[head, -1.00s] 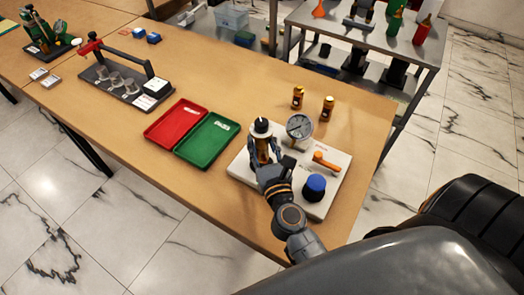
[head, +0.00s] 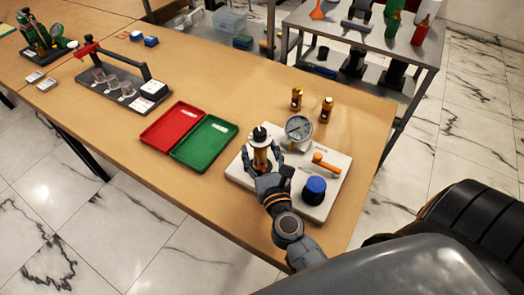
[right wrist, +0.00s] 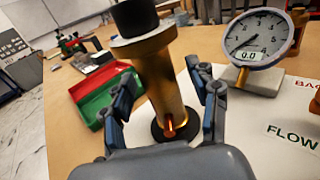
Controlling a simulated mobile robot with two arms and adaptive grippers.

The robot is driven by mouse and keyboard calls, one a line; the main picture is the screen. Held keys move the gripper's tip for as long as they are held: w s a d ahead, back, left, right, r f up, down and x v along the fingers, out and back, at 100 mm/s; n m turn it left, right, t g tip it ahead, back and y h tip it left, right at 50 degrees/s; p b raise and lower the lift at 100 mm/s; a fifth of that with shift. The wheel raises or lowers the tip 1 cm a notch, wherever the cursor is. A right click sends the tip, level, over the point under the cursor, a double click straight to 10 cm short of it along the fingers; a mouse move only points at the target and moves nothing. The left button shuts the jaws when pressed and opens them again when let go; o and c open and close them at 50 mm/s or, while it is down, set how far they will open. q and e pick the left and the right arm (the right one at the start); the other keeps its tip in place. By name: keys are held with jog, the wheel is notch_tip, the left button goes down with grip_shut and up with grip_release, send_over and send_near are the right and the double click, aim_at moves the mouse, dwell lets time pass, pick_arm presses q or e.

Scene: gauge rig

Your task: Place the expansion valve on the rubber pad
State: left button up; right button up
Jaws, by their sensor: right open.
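The expansion valve, a brass cylinder with a black cap (head: 261,157), stands upright on the white board near its left end. In the right wrist view the brass body (right wrist: 163,80) rises between my fingers, with a small copper stub low on its front. Its foot meets a black round pad (right wrist: 190,128), seemingly the rubber pad, partly hidden by the valve and my gripper. My right gripper (head: 262,164) is open, with one finger on each side of the valve; it also shows in the right wrist view (right wrist: 165,105). My left gripper is not in view.
The white board (head: 318,205) also carries a dial gauge (head: 298,128), an orange lever (head: 325,163) and a blue knob (head: 315,186). Two brass fittings (head: 296,98) (head: 326,110) stand behind. Red (head: 172,126) and green (head: 205,143) trays lie left.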

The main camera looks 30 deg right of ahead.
jog(key=shift+s+r, duration=0.1)
jog(key=shift+s, duration=0.05)
jog(key=b+v, duration=0.4)
jog(key=v, duration=0.6)
jog(key=shift+s, duration=0.35)
jog(key=shift+s+a+b, duration=0.2)
jog(key=shift+s+b, duration=0.15)
jog(key=shift+s, duration=0.15)
